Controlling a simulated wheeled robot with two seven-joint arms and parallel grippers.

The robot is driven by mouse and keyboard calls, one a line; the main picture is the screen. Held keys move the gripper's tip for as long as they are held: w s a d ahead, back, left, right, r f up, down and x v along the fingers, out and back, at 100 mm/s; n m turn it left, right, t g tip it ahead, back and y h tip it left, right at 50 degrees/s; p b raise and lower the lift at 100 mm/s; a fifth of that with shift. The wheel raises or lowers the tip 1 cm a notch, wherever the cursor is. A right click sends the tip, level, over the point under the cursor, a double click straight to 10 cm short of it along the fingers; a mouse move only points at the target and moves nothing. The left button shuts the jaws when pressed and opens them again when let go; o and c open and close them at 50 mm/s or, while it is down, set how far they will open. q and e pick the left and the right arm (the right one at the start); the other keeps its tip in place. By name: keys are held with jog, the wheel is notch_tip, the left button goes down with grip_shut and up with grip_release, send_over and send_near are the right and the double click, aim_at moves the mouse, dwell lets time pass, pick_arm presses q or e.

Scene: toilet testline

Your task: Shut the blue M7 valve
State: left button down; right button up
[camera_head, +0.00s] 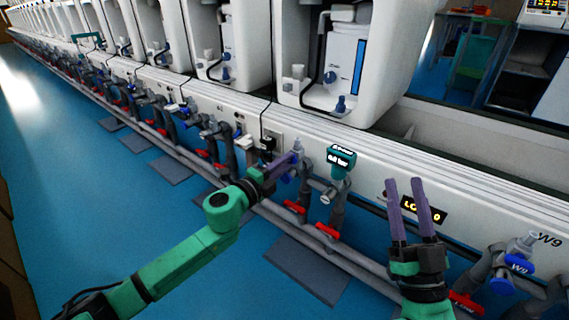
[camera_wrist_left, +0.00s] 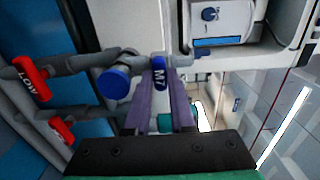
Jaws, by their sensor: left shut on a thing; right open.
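A round blue cap (camera_wrist_left: 114,83) on the same grey pipework is just left of the fingers. In the head view my left gripper (camera_head: 291,158) reaches the pipes below the white panel, and its fingers hide most of the handle. My right gripper (camera_head: 404,183) is open and empty, fingers pointing up, in front of the panel.
Red valve handles (camera_head: 296,207) (camera_head: 327,231) sit on the lower pipe beside the left gripper. A teal gauge (camera_head: 342,158) stands between my grippers. A blue W9 valve (camera_head: 518,264) is at the far right. The blue floor (camera_head: 120,210) on the left is open.

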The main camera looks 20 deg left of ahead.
pick_arm(q)
jog(key=shift+d+f, duration=0.1)
jog(key=c, duration=0.8)
grip_release()
jog(key=shift+o, duration=0.2)
jog(key=p+v, duration=0.1)
jog(key=v, duration=1.3)
jog(key=shift+s, duration=0.3)
pick_arm(e)
notch_tip(320, 180, down, 13)
jog(key=a+g+h, duration=0.1)
jog(key=g, duration=0.3)
jog(key=shift+s+a+f+m, duration=0.2)
jog(key=shift+a+m, duration=0.1)
jog(key=shift+m, duration=0.1)
jog(key=shift+r, duration=0.2)
